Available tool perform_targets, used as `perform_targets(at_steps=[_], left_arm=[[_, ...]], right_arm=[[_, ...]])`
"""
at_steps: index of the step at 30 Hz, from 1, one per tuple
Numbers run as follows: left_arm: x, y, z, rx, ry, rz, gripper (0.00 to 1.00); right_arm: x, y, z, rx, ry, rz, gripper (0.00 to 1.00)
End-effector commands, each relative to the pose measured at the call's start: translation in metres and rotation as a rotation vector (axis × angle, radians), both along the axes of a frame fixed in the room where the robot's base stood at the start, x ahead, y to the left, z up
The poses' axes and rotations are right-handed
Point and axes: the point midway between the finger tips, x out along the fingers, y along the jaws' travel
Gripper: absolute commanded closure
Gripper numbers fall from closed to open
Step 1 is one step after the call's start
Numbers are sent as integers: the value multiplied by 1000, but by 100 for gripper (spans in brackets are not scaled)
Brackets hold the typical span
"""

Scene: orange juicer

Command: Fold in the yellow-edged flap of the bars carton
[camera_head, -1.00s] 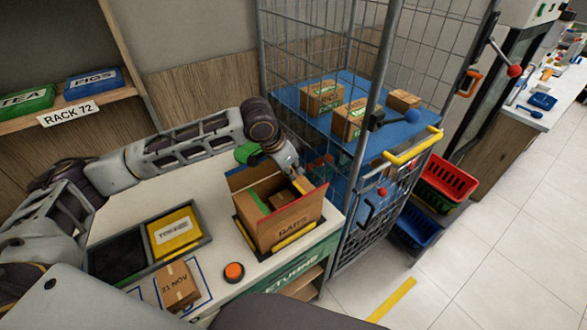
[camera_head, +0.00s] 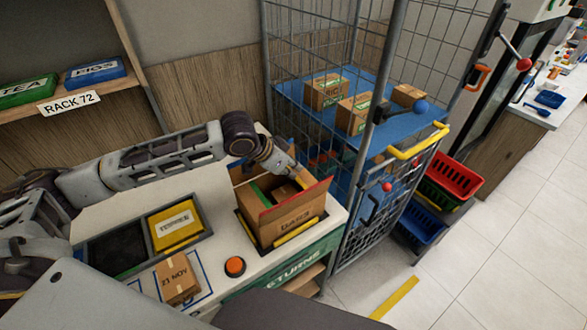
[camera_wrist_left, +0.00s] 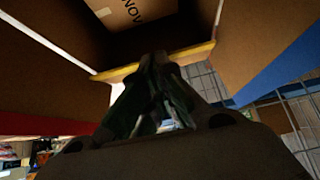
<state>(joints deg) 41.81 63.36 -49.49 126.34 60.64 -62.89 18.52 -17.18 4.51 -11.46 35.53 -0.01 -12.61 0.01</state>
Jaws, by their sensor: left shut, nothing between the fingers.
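The bars carton (camera_head: 284,229) stands open-topped on the counter at the middle of the head view. Its red-edged flap (camera_head: 303,200) stands out at the front, and a green edge (camera_head: 262,195) shows on the left. My left gripper (camera_head: 296,172) is at the carton's far right side, shut and empty. In the left wrist view, the shut fingers (camera_wrist_left: 157,72) are at a yellow edge (camera_wrist_left: 190,55), apparently the flap's; I cannot tell whether they touch. A small box marked NOV (camera_wrist_left: 130,12) lies inside. My right gripper is out of view.
A wire cage trolley (camera_head: 352,200) with blue shelves and several cartons stands close right of the carton. A yellow box (camera_head: 174,225) in a tray, an orange button (camera_head: 235,266) and a small carton marked 21 NOV (camera_head: 176,279) are on the counter at left.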

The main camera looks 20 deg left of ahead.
Motion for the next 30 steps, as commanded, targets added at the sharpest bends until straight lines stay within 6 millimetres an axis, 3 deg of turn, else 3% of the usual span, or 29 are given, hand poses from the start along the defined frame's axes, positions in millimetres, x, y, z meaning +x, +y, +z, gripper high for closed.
perform_targets(at_steps=[9, 30], left_arm=[[-5, 3, -6, -25, -33, -2, 100], [-4, 3, -6, -24, -33, -2, 100]], right_arm=[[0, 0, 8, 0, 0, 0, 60], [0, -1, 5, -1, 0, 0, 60]])
